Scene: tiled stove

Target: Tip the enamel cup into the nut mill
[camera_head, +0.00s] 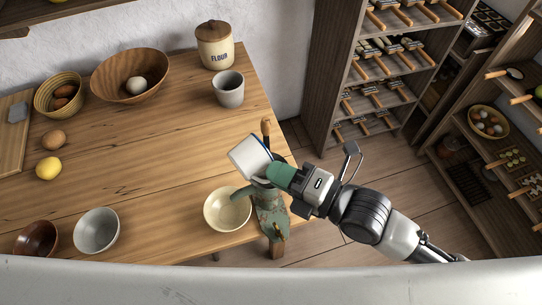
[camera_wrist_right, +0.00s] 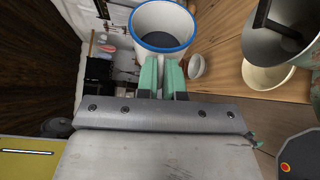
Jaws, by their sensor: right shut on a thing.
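The white enamel cup (camera_head: 247,158) with a blue rim is held at the table's right edge, leaning in the head view. My right gripper (camera_head: 274,174), with green fingers, is shut on it. In the right wrist view the cup (camera_wrist_right: 163,46) is beyond the fingertips (camera_wrist_right: 163,72), its mouth showing a grey inside; I cannot tell what it holds. The green-grey nut mill (camera_head: 270,216) stands at the table edge just below the cup and gripper, which partly hide its top. Its wide mouth (camera_wrist_right: 262,45) is right of the cup in the wrist view. My left gripper is not in view.
A cream bowl (camera_head: 212,209) sits beside the mill, left of it. A grey cup (camera_head: 229,92), flour jar (camera_head: 215,50) and wooden bowl (camera_head: 112,78) stand at the back. The table middle is clear. Shelves (camera_head: 345,70) stand at the right.

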